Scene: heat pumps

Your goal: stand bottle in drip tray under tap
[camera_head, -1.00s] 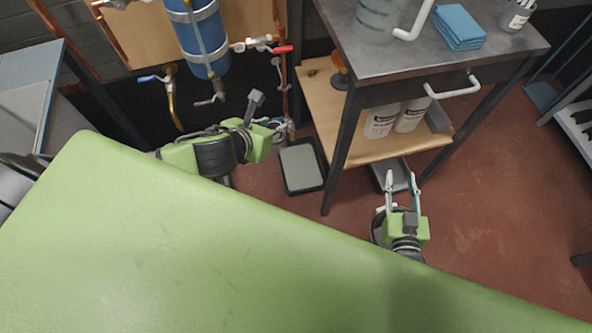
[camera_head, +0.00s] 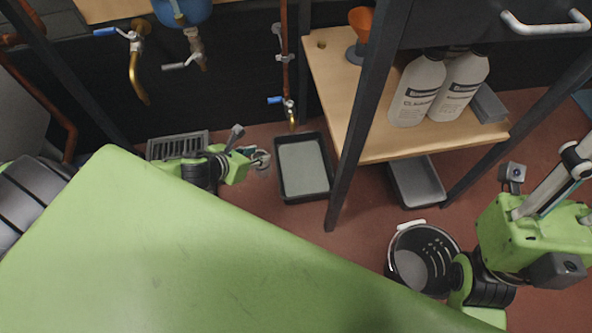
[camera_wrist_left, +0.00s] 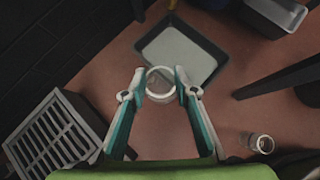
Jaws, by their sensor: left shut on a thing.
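My left gripper (camera_head: 252,157) is shut on a clear bottle (camera_wrist_left: 160,84), seen from above as a pale ring between the fingertips (camera_wrist_left: 160,90) in the left wrist view. In the head view the bottle is small and partly hidden by the gripper. The drip tray (camera_head: 326,190), black-rimmed with a grey inside, lies on the floor just right of the gripper; it also shows beyond the bottle in the wrist view (camera_wrist_left: 216,72). A tap (camera_head: 290,112) with a blue handle hangs above its far side. My right gripper (camera_head: 578,178) is at the right edge, its fingertips partly cut off.
A floor grate (camera_head: 178,143) lies left of the tray. A table leg (camera_head: 350,160) stands close on its right. A black bucket (camera_head: 408,240) and a grey bin (camera_head: 418,182) are on the floor further right. A clear jar (camera_wrist_left: 258,143) shows in the wrist view.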

